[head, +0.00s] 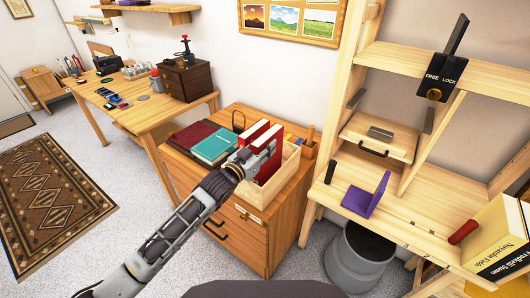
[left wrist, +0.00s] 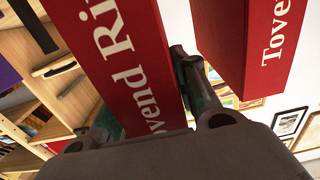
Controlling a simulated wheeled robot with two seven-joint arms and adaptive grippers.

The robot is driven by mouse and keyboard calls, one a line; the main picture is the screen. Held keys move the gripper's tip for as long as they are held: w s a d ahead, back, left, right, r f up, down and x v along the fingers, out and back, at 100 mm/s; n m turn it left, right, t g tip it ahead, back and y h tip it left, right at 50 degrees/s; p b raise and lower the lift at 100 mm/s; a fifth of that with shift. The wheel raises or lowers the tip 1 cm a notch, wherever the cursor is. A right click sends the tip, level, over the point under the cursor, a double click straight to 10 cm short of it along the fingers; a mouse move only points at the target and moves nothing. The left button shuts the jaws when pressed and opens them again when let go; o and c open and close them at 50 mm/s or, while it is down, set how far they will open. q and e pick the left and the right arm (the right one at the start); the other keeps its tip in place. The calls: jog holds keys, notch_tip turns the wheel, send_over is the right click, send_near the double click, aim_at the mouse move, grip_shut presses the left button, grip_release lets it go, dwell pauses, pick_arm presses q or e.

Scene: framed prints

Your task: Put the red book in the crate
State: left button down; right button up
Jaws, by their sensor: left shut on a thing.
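Two red books with white spine lettering stand upright, side by side, at the pale wooden crate (head: 290,164) on the cabinet. My left gripper (head: 262,154) reaches over the crate's near left side and is shut on the nearer red book (head: 268,138). In the left wrist view this red book (left wrist: 120,60) lies between the fingers, its spine facing the camera. The other red book (head: 254,131) is just behind it; it also shows in the left wrist view (left wrist: 262,45), apart from the held one. The gripper hides the held book's lower part, so I cannot tell whether it touches the crate floor. My right gripper is out of view.
A teal book (head: 214,147) and a dark red book (head: 193,135) lie flat left of the crate on the wooden cabinet (head: 250,238). A shelf unit with a purple bookend (head: 368,198) stands at right. A grey bin (head: 358,258) is on the floor.

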pick_arm(q)
jog(key=shift+f, duration=0.9)
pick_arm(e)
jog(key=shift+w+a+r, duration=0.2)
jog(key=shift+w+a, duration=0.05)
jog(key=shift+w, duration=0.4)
pick_arm(q)
jog(key=shift+f, duration=0.1)
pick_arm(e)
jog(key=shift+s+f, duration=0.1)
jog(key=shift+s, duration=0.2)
pick_arm(q)
jog(key=c, duration=1.1)
grip_release()
jog(key=shift+f, duration=0.15)
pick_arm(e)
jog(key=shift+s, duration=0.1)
pick_arm(q)
jog(key=shift+s, duration=0.1)
